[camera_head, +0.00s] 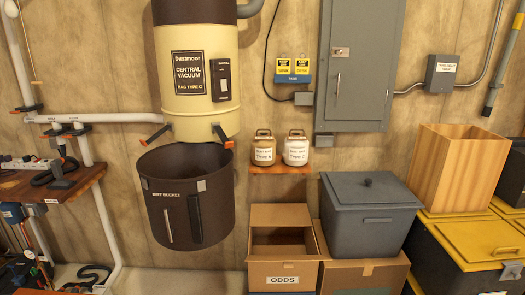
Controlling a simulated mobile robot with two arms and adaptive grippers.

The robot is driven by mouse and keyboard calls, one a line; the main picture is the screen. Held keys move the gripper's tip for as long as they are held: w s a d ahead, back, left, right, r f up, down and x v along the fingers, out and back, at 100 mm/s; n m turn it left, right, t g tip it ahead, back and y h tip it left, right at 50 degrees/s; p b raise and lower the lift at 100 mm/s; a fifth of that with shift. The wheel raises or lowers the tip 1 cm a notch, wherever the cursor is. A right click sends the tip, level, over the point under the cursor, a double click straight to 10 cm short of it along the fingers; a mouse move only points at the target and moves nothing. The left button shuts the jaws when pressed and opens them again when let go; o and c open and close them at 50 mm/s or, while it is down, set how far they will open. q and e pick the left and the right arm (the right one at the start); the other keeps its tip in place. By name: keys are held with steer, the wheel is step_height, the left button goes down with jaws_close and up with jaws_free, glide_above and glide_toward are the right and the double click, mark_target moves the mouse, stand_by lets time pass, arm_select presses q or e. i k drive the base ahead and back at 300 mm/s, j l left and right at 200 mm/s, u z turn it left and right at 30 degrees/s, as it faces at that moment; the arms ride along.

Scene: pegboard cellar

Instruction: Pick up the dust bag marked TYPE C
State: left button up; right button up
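Two jar-shaped containers with handled tops stand side by side on a small wooden wall shelf (280,170). The right one, a whitish container (296,141), has a label that seems to read TYPE C, in small print. The cream and brown central vacuum (199,117) on the wall carries a plate with BAG TYPE C. Its brown dirt bucket (155,200) hangs below, apart from the upper body. Neither of my grippers is in view.
Below the shelf stand an open cardboard box marked ODDS (283,267) and a grey lidded bin (369,222) on another box. A tall wooden box (460,165) and yellow-lidded crates (480,240) fill the right. A wooden bench (75,188) is at left.

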mark_target(295, 149)
steer(key=i+l+u, duration=0.2)
steer(key=u, duration=0.2)
steer(key=i+l+u, duration=0.15)
steer(key=l+u, duration=0.3)
steer(key=i+l+u, duration=0.1)
steer(key=l+u, duration=0.3)
steer(key=j, duration=0.1)
